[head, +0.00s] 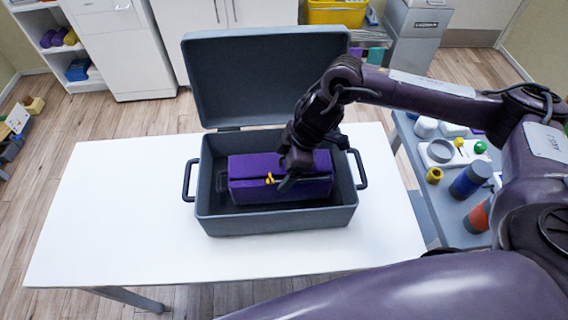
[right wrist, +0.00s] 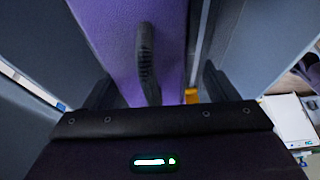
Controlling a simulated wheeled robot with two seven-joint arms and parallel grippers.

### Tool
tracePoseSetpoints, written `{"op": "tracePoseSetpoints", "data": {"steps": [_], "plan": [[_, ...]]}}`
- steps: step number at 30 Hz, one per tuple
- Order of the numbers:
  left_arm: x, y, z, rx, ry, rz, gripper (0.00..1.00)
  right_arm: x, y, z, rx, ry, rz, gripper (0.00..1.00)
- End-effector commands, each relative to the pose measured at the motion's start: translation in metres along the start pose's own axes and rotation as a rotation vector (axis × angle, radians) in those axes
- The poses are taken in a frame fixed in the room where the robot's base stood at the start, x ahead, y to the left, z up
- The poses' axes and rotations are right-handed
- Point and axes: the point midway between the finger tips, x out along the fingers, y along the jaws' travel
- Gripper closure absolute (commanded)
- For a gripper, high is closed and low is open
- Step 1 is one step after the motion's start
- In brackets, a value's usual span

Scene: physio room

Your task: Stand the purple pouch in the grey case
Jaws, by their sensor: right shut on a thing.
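The purple pouch (head: 250,188) is inside the open grey case (head: 277,224), which stands on the white table. The pouch sits lengthwise across the case, with a yellow tag on its front. My right gripper (head: 292,172) reaches down over the pouch and is shut on it. In the right wrist view the pouch (right wrist: 112,25) lies between the fingers, and its dark handle (right wrist: 147,65) runs down towards the gripper (right wrist: 158,95). The pouch's underside is hidden, so I cannot tell whether it touches the case floor. My left gripper is not in view.
The case lid (head: 265,80) stands open at the back. The white table (head: 110,210) is bare around the case. A grey side table (head: 448,215) at right holds bottles and small items. Cabinets and a yellow bin (head: 336,12) are behind.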

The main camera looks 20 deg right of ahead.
Motion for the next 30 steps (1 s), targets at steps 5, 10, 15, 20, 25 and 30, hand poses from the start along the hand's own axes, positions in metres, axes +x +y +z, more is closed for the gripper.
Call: {"op": "tracePoseSetpoints", "data": {"steps": [5,10,15,20,25,30], "plan": [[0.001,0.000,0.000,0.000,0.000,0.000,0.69,0.002,0.000,0.001,0.000,0.001,0.000,0.68],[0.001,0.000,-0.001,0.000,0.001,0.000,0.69,0.002,0.000,0.001,0.000,0.000,0.000,0.00],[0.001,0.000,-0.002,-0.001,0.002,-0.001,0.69,0.001,0.000,0.001,0.000,0.000,0.000,0.00],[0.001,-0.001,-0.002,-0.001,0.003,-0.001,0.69,-0.007,0.001,0.000,0.000,0.000,0.002,0.00],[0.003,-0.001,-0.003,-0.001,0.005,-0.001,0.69,-0.036,0.001,0.000,0.000,0.001,0.005,0.00],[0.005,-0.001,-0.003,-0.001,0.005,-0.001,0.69,-0.074,0.001,0.000,-0.001,0.001,0.005,0.00]]}}
